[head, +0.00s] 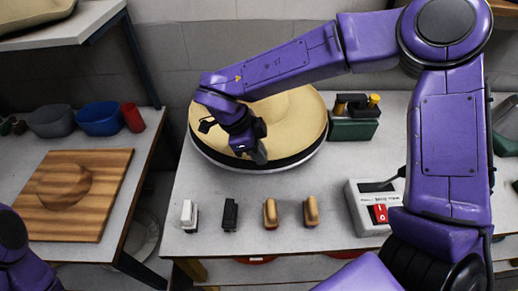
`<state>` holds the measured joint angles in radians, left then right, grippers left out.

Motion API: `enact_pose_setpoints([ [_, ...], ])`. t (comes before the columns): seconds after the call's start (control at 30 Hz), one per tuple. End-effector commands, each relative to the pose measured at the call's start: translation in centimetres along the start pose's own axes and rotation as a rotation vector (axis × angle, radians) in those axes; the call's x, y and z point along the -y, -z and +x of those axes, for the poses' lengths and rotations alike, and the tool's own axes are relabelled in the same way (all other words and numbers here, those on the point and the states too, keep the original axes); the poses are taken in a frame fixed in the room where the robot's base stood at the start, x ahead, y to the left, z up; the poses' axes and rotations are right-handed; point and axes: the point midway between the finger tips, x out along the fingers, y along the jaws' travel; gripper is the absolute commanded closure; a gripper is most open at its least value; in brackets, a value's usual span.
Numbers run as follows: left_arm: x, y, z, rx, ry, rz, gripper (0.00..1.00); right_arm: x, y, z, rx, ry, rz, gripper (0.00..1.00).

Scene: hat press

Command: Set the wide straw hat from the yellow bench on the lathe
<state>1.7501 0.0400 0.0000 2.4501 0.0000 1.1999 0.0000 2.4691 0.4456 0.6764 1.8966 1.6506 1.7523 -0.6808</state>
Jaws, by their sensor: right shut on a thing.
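A wide pale straw hat (291,113) is on the grey-topped table in the middle, with its round crown partly hidden behind my right arm. A round base with a dark and white rim (246,168) shows under the hat's near edge; I cannot tell if the hat rests fully on it. My right gripper (259,155) points down at the near side of the hat and is shut on its brim. The fingertips are small and partly hidden. My left gripper is out of view; only part of my left arm shows at the lower left.
Several brushes and blocks (270,213) line the table's front. A grey switch box (374,208) with a red switch stands right, a green box (353,129) behind. On the left table are a wooden board (92,215), bowls (100,119) and a red cup (133,117).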

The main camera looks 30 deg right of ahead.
Motion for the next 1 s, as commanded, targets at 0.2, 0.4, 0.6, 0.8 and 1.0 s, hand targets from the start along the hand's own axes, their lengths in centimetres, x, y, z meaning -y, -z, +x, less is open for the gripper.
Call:
enact_pose_setpoints([
  [0.2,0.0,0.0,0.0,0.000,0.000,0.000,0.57,0.0,0.0,-0.1,0.000,0.001,0.000,1.00],
  [0.4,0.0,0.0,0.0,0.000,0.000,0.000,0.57,0.0,-0.1,0.1,0.000,0.001,0.000,1.00],
  [0.6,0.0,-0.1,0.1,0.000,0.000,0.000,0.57,0.0,-0.2,0.5,0.000,0.001,0.000,1.00],
  [0.8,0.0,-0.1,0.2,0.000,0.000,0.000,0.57,0.0,-0.4,0.9,0.000,0.001,0.000,1.00],
  [1.0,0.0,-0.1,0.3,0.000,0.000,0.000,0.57,-0.1,-0.5,1.2,0.000,0.001,0.000,1.00],
])
